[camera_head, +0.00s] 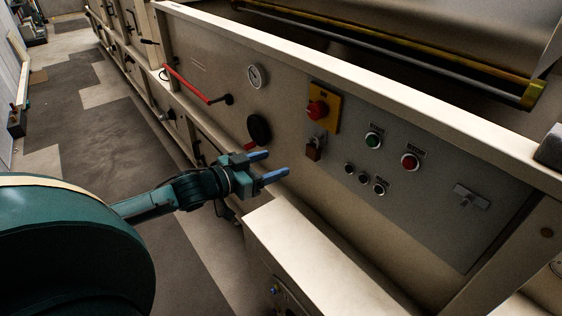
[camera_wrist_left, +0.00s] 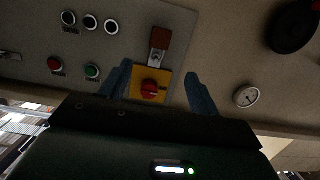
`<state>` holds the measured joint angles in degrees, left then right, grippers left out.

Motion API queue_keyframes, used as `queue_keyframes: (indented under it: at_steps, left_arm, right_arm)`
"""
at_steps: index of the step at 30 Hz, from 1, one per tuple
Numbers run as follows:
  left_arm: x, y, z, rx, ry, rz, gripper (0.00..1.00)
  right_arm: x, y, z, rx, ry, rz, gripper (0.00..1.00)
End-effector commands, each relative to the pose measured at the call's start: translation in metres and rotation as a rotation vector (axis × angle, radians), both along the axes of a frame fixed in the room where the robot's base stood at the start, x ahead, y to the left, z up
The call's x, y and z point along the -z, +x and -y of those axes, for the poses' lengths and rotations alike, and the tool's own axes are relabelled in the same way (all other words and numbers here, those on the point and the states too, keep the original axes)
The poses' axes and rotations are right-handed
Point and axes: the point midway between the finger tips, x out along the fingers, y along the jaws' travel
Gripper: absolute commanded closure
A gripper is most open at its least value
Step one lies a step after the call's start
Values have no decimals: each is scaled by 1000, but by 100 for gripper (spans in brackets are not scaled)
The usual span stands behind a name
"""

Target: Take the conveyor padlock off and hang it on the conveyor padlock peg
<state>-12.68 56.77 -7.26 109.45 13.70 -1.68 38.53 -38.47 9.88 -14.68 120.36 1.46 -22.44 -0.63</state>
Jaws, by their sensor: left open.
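The conveyor padlock (camera_head: 314,150) is a small brown-red block. It hangs at a grey hasp just below the red rotary switch (camera_head: 317,110) on its yellow plate. In the left wrist view the padlock (camera_wrist_left: 160,38) shows upside down beyond the fingertips, with the switch (camera_wrist_left: 150,89) between the fingers. My left gripper (camera_head: 277,164) has blue fingers that are open and empty. It is to the left of the padlock and apart from it, in front of the panel. I cannot make out a padlock peg for certain. My right gripper is not in view.
A grey control panel (camera_head: 415,222) carries several buttons and a T-shaped grey fitting (camera_head: 470,197). A gauge (camera_head: 257,76), a black knob (camera_head: 258,129) and a red lever (camera_head: 187,84) are left of it. A cream box (camera_head: 310,262) juts out below. Floor is clear at left.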

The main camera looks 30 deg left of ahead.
Motion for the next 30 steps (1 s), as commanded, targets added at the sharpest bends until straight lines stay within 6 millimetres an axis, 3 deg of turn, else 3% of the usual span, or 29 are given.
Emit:
queue_keyframes:
  at_steps: [30]
  left_arm:
    - [19,115,41,-1,1,-1,38]
  right_arm:
    - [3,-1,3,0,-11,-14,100]
